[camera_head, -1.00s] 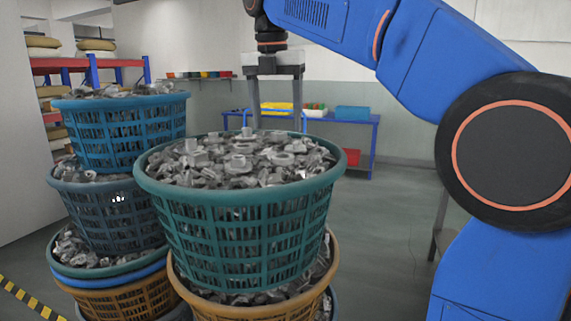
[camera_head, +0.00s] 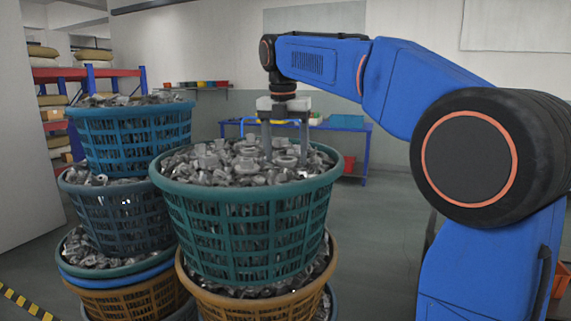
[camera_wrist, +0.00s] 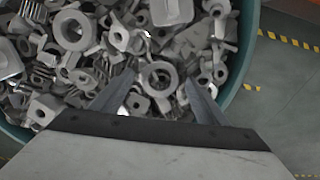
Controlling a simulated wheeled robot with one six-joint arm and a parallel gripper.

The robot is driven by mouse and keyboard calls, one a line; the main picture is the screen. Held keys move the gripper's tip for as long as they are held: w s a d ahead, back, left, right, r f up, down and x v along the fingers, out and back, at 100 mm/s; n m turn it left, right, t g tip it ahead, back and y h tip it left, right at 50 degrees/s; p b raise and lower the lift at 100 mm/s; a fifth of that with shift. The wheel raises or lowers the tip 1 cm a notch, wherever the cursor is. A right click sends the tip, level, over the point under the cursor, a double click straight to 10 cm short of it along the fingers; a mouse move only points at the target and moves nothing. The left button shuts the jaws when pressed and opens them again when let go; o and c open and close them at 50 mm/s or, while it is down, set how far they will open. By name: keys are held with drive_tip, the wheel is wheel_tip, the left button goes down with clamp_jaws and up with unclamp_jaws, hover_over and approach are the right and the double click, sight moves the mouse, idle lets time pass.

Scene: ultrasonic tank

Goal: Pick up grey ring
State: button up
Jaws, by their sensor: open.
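My gripper (camera_head: 286,150) is open and points down over the teal basket (camera_head: 245,190), its fingertips at the level of the heaped grey metal parts. In the wrist view my gripper (camera_wrist: 160,80) has its two fingers spread on either side of a grey ring (camera_wrist: 146,79) with a round hole. The ring lies nearly flat on the heap, and nothing is held. Contact between fingers and ring cannot be told. A larger grey ring (camera_wrist: 58,31) lies at the upper left of the wrist view.
Other parts crowd closely around the ring. The teal basket's rim (camera_wrist: 246,60) curves past on the right in the wrist view. A stacked blue basket (camera_head: 130,140) stands to the left. A blue table (camera_head: 350,128) is behind, with open floor at right.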

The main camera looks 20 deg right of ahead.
drive_tip(key=shift+c, duration=0.6)
drive_tip(key=c, duration=1)
drive_tip(key=shift+c, duration=0.2)
